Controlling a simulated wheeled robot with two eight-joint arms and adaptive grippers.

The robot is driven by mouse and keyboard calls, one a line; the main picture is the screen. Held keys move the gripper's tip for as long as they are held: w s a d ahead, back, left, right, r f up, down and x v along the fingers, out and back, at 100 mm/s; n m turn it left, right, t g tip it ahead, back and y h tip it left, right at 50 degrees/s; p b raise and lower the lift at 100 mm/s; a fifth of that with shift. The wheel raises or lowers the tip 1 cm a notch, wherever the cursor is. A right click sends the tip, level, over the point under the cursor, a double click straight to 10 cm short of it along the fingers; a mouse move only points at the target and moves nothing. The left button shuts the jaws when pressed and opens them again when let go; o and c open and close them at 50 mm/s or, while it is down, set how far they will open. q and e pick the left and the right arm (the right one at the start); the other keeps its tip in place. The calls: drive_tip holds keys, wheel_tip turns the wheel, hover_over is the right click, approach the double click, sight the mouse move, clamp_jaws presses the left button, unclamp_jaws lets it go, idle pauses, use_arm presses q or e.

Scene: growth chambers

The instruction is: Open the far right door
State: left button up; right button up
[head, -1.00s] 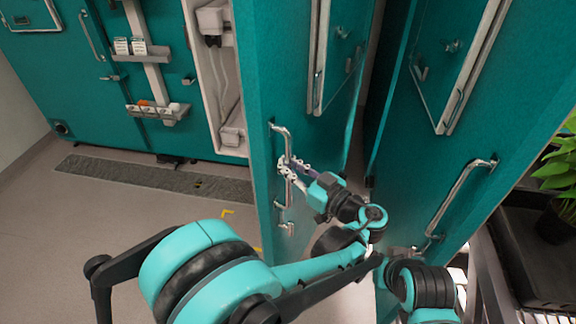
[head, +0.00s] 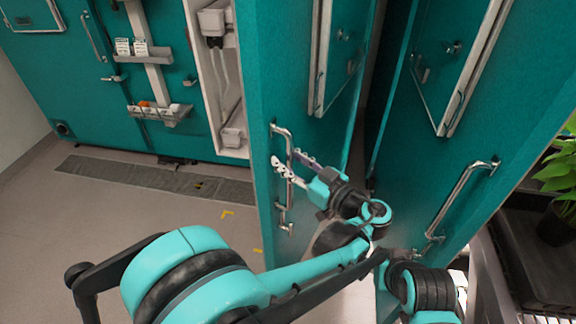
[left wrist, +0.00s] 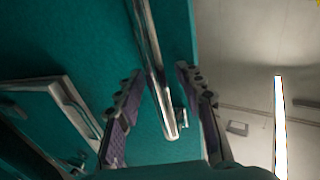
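The right-hand teal door (head: 500,130) has a long silver bar handle (head: 465,192) and a small framed window panel; no gripper is at this handle. The teal door to its left (head: 262,100) has an upright silver handle (head: 289,150). My left gripper (head: 289,164) is at that handle. In the left wrist view the handle (left wrist: 148,40) runs between the two spread purple-padded fingers of the gripper (left wrist: 160,85), with visible gaps on both sides. My right gripper does not show.
A dark gap separates the two doors. A potted plant (head: 562,170) stands on a dark shelf (head: 510,245) at the right edge. An open white-framed compartment (head: 229,85) and a teal chamber (head: 60,90) are at the left. The floor (head: 120,220) at left is clear.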

sight(292, 138)
use_arm(q)
wheel_tip(292, 138, up, 8)
drive_tip(key=shift+f, duration=0.1)
drive_tip(key=shift+s, duration=0.1)
idle(0.5)
